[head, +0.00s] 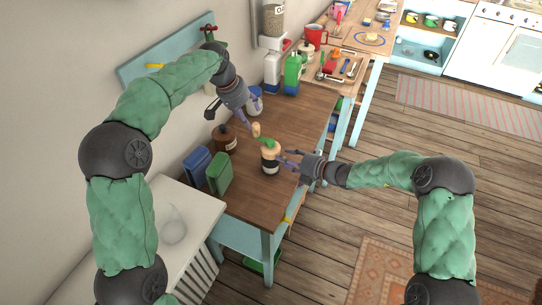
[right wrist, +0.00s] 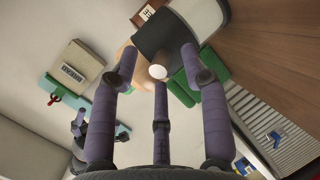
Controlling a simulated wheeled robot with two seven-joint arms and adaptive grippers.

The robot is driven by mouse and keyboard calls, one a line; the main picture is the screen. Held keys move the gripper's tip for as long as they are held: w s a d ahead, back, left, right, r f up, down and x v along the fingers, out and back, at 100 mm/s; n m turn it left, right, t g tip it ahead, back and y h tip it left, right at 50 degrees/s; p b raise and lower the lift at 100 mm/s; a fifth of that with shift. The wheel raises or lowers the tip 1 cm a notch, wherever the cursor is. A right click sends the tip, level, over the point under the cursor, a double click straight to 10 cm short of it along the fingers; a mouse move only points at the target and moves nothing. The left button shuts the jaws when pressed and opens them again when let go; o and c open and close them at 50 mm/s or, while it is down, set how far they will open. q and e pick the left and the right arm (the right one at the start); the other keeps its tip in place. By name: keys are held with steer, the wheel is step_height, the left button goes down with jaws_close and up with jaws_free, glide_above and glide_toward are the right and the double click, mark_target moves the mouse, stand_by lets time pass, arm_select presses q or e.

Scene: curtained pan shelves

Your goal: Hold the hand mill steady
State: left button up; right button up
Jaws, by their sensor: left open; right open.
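The hand mill (head: 270,160) stands upright on the wooden table, with a pale body, a dark band, a green top and a crank ending in a wooden knob (head: 256,130). My left gripper (head: 250,122) is open just above and left of the knob, pointing down; contact cannot be told. My right gripper (head: 290,160) is open at the mill's right side, with its fingers towards the body and nothing held. In the right wrist view its purple fingers are spread, and the mill's dark band (right wrist: 168,34) shows beyond the fingertips, partly hidden.
A brown jar (head: 225,138), a blue book (head: 197,165) and a green book (head: 219,173) stand left of the mill. A white-and-blue pot (head: 255,104) and a green bottle (head: 292,74) stand behind. The table's right edge is near my right gripper. The front tabletop is clear.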

steer(key=v, duration=1.2)
steer(key=shift+f, duration=0.1)
